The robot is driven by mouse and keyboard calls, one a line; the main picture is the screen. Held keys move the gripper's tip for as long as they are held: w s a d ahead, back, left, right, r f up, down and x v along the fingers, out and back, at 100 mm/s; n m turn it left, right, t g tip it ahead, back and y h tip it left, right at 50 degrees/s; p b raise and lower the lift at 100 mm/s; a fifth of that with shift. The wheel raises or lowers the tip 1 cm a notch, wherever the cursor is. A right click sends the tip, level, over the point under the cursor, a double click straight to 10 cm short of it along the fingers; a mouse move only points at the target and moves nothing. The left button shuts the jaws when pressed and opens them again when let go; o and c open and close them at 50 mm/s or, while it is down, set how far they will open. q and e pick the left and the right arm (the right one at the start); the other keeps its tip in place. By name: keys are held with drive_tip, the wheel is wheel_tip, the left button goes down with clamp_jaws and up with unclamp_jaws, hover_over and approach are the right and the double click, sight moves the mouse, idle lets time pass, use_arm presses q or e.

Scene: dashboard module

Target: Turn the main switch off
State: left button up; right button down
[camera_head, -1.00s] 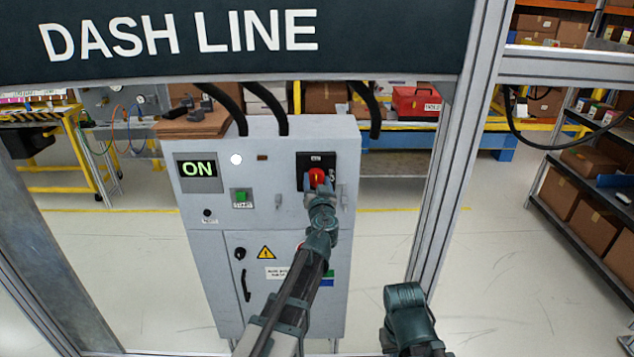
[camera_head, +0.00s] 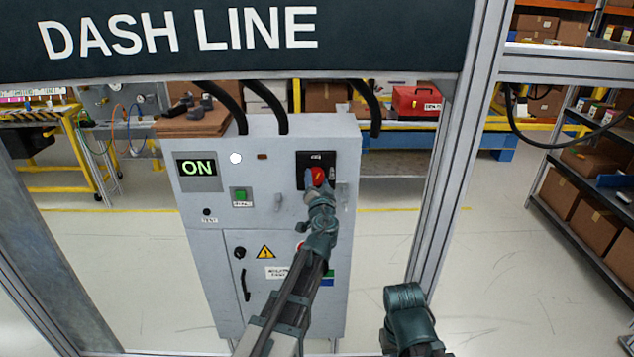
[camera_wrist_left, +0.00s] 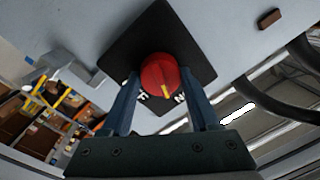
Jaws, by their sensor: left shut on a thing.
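The main switch is a red rotary knob (camera_head: 318,176) on a black square plate (camera_head: 309,159), upper right on the grey cabinet's front. My left gripper (camera_head: 318,186) reaches up to it from below and is shut on the knob. In the left wrist view, its two fingers (camera_wrist_left: 159,80) lie on either side of the red knob (camera_wrist_left: 158,73). A yellow pointer mark shows on the knob, and white letters on the black plate are partly hidden. The display (camera_head: 198,168) on the cabinet reads ON. My right gripper's fingers are not in view.
The grey cabinet (camera_head: 280,218) also carries a lit white lamp (camera_head: 236,158), a green button (camera_head: 240,195) and a black door handle (camera_head: 245,285). A frame post (camera_head: 447,190) stands to the right, and the DASH LINE sign (camera_head: 380,40) hangs above.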

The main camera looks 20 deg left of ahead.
use_arm(q)
drive_tip(key=m, duration=0.3)
drive_tip(key=shift+f+m, duration=0.1)
drive_tip(key=shift+m, duration=0.3)
drive_tip(key=m+b, duration=0.1)
drive_tip(key=m, duration=0.2)
drive_tip(key=shift+m, duration=0.4)
drive_tip(key=m, duration=0.3)
drive_tip(key=m+h, duration=0.1)
drive_tip(key=m, duration=0.2)
drive_tip(key=shift+m+t, duration=0.4)
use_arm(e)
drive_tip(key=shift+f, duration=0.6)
use_arm(q)
drive_tip(key=o, duration=1.4)
drive_tip(key=shift+s, duration=0.1)
